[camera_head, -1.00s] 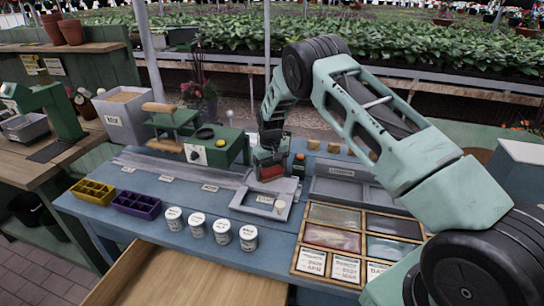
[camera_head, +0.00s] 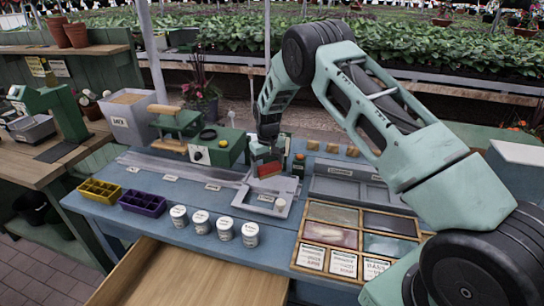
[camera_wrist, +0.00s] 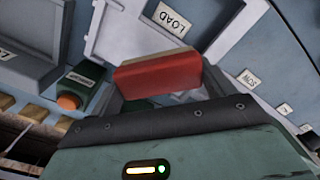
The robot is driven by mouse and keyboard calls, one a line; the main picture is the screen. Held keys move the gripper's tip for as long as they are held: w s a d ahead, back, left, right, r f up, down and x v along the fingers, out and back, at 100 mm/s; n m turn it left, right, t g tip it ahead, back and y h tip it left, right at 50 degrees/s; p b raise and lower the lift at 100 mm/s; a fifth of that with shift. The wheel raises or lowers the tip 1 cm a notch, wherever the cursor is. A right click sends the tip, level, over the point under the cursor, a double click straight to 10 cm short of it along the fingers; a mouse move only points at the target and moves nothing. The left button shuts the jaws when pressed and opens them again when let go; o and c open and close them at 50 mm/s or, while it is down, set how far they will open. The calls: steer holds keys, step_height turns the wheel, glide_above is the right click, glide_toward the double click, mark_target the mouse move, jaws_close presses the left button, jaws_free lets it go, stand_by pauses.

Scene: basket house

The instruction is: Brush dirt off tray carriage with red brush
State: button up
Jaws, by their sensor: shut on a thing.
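The red brush (camera_head: 268,169) is held in my gripper (camera_head: 267,160), over the back part of the grey tray carriage (camera_head: 262,209). In the wrist view the red brush (camera_wrist: 157,71) spans between my fingers, and the carriage (camera_wrist: 128,32) with its "LOAD" label lies beyond it. My gripper is shut on the brush. A small white cup-like piece (camera_head: 280,205) is at the carriage's right side. I cannot make out dirt on the carriage.
A green machine (camera_head: 218,148) stands behind left of the carriage. A dark green box with an orange button (camera_head: 298,164) is close on the right. Purple (camera_head: 140,204) and yellow (camera_head: 99,190) cell trays are at left.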

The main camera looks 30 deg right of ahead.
steer(key=shift+r+p, duration=0.75)
steer(key=shift+r, duration=1)
